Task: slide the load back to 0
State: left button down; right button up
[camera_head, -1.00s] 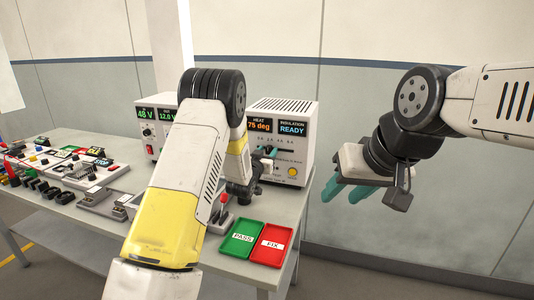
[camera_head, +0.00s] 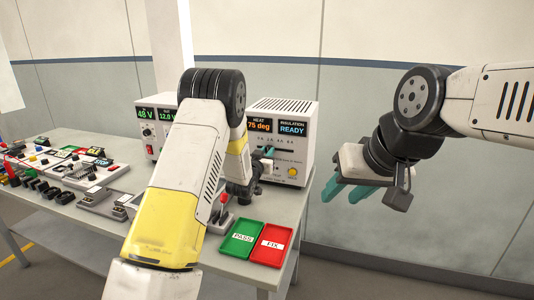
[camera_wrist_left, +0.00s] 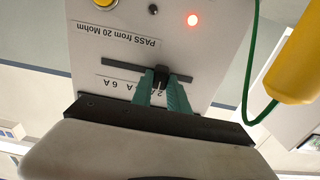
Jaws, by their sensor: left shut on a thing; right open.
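The load slider's black knob (camera_wrist_left: 161,76) sits in a dark slot on the tester's white front panel, partway along it, in the left wrist view. My left gripper (camera_wrist_left: 165,88) is shut on this knob, with one teal finger on each side. The panel is upside down there, and the fingers cover part of the scale; "6 A" shows at its left. In the head view my left gripper (camera_head: 265,153) reaches the front of the insulation tester (camera_head: 292,120), which reads 75 deg and READY. My right gripper (camera_head: 346,192) is open and empty, off the bench's right side.
A green PASS tray (camera_head: 242,252) and a red FIX tray (camera_head: 272,258) lie at the bench's front right. A power supply (camera_head: 146,143) stands left of the tester. Several small parts fill the bench's left. A red lamp (camera_wrist_left: 193,20) glows on the panel.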

dwell(0.8)
pick_arm(q)
jog(key=shift+w+a, duration=0.2)
jog(key=shift+a, duration=0.5)
jog(key=shift+w+a, duration=0.25)
jog(key=shift+a, duration=0.45)
jog(key=shift+w+a, duration=0.2)
jog(key=shift+a, duration=0.5)
jog(key=c, duration=1.3)
grip_release()
jog(key=shift+a, duration=0.15)
jog(key=shift+v, duration=3.85)
jog(key=shift+r, duration=0.1)
